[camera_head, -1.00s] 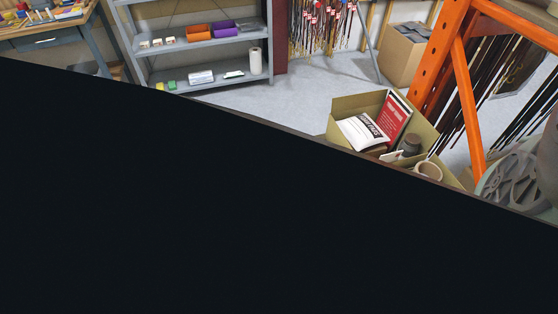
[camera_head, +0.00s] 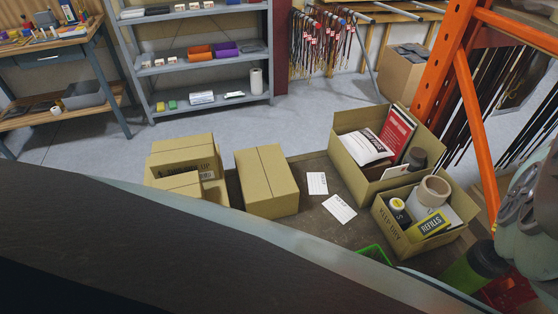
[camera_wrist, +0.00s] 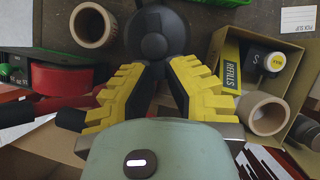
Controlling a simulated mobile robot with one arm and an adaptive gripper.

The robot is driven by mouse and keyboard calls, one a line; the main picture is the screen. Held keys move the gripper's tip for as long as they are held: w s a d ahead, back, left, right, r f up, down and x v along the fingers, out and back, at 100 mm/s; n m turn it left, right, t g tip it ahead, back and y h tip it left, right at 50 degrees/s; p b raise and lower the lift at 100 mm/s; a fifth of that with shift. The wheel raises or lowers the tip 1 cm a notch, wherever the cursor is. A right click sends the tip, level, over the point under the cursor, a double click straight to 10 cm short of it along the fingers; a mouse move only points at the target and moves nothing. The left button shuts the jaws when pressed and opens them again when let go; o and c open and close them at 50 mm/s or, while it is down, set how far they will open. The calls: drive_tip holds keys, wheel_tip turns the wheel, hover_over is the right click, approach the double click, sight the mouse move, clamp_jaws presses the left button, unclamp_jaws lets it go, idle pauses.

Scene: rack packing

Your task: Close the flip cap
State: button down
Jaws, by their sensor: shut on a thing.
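In the wrist view, my gripper (camera_wrist: 163,62) has its yellow and black fingers closed on both sides of a dark, round-topped item (camera_wrist: 154,28). This looks like a bottle with a dark cap, seen from above. I cannot tell whether its flip cap is open or closed. In the head view, a green bottle-like item with a dark top (camera_head: 487,260) stands at the lower right, below grey-green parts of my arm. I cannot tell whether it is the same item. My fingertips do not show clearly there.
An open box (camera_head: 352,160) holds books and a dark jar. A smaller open box (camera_head: 408,240) with a "REFILLS" pack stands in front. A red crate (camera_head: 508,292) and orange rack post (camera_head: 437,65) are right.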

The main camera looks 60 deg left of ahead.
drive_tip(key=shift+s+f, duration=0.1)
drive_tip(key=c, duration=0.9)
unclamp_jaws()
drive_tip(key=shift+c, duration=0.2)
wheel_tip(320, 180, up, 10)
idle(0.4)
